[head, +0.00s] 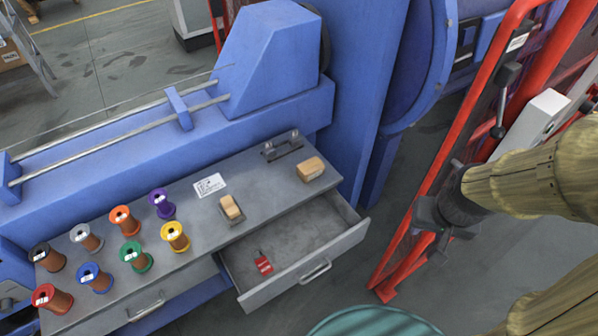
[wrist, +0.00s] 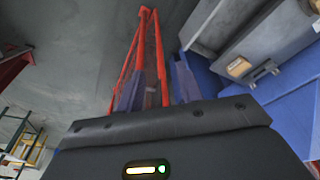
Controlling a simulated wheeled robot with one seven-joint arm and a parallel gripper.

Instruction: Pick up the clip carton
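Two small tan cartons are on the grey bench top (head: 200,217); I cannot read which is the clip carton. One carton (head: 311,168) sits at the right end, near the bench edge above the open drawer. The other carton (head: 231,207) stands nearer the middle, on a small dark base. One carton also shows at the upper right of the wrist view (wrist: 239,68). My gripper (head: 440,238) is well to the right of the bench, in front of the red frame. Its fingers look apart and empty, touching no carton.
The drawer (head: 295,248) is pulled out, with a red tag (head: 264,263) inside. Several coloured wire spools (head: 175,236) stand on the left of the bench. A metal bracket (head: 283,147) and white label lie behind. A red guard frame (head: 450,165) stands between bench and arm.

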